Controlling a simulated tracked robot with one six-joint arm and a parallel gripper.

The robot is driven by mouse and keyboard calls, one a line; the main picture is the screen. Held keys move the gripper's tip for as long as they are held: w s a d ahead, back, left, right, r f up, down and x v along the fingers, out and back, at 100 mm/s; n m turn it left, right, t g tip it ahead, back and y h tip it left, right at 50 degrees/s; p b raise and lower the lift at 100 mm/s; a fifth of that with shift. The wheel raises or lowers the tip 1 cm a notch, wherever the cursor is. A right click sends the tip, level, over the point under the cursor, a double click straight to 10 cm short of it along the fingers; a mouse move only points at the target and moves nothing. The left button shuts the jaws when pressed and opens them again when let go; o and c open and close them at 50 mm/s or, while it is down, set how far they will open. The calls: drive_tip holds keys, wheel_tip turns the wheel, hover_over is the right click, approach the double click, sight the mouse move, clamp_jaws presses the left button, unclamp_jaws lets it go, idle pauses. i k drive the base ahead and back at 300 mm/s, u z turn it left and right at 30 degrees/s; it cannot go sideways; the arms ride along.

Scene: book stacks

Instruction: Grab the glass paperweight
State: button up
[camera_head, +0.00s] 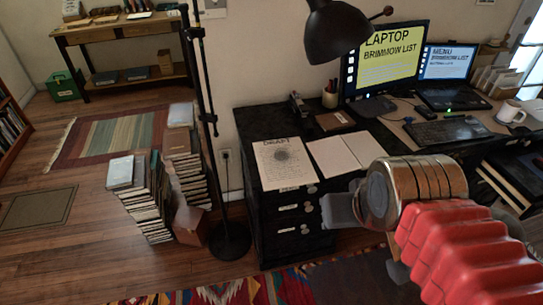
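I cannot make out a glass paperweight for certain. A small round grey shape (283,155) shows on the sheet headed DRAFT (285,178), at the left end of the dark desk (246,150). I cannot tell whether it is a clear glass object or a printed mark. My arm comes in from the lower right, with a red ribbed sleeve and metal rings. My gripper (340,210) shows as a grey block at the arm's left end, in front of the desk drawers and lower right of the sheet. Its fingers are not clear, and I see nothing held.
A monitor (388,62), laptop (447,95), keyboard (447,131), and white mug (510,111) stand on the desk. A black lamp (338,30) hangs over it. A floor lamp pole (203,70) and book stacks (140,195) stand left. Open floor lies at far left.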

sight(281, 154)
drive_tip(key=u, duration=4.25)
drive_tip(key=k, duration=1.25)
drive_tip(key=u, duration=0.05)
